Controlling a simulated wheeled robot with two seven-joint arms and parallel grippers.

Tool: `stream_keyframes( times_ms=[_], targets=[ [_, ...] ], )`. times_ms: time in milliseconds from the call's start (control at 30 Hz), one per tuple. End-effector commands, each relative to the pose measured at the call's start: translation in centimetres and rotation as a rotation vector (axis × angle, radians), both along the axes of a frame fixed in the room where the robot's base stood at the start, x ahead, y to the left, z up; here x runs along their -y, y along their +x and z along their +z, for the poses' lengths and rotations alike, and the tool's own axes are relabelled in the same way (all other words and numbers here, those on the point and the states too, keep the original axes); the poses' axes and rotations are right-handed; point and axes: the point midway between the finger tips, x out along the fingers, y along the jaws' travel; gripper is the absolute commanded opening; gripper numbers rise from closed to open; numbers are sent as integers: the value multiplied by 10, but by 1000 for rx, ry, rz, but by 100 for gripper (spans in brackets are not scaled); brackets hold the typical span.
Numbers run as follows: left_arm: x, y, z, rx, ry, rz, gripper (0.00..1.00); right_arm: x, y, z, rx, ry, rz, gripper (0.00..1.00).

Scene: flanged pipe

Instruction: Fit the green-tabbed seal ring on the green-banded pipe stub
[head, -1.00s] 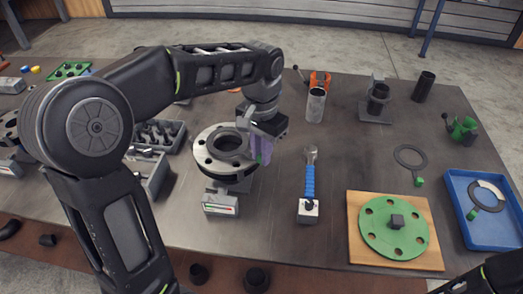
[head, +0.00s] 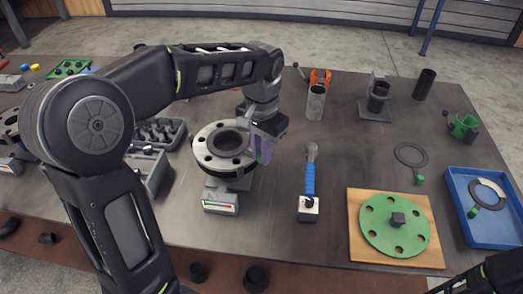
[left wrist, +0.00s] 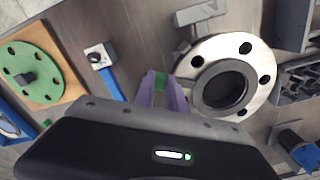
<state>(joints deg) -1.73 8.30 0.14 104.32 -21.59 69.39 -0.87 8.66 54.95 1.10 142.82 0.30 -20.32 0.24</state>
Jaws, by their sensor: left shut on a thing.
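My left gripper (head: 262,152), with pale purple fingers, is at the right edge of a pale grey flange (head: 223,150) with bolt holes. In the left wrist view its fingers (left wrist: 159,88) are shut on a small green tab (left wrist: 160,80), just beside the flange (left wrist: 187,85). A dark ring (left wrist: 197,95) surrounds the flange's bore; I cannot tell whether it is joined to the tab. No green band is visible on the flanged stub. My right gripper is not in view.
A blue-handled tool (head: 310,180) lies right of the flange. A green disc (head: 380,240) sits on a wooden board (head: 360,262), left of the blue tray (head: 490,241). Upright pipes (head: 316,103) stand farther back.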

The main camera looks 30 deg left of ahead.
Motion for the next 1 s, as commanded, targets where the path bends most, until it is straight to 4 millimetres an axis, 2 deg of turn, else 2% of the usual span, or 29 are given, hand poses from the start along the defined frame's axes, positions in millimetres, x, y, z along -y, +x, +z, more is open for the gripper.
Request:
stream_keyframes(
  times_ms=[400, 433, 700, 1000],
  targets=[
    [0, 0, -1, 0, 0, 0, 0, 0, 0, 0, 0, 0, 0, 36],
    [0, 0, -1, 0, 0, 0, 18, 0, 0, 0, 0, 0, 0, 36],
    [0, 0, -1, 0, 0, 0, 40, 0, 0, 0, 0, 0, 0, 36],
    [0, 0, -1, 0, 0, 0, 41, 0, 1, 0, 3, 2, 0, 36]
  ],
)
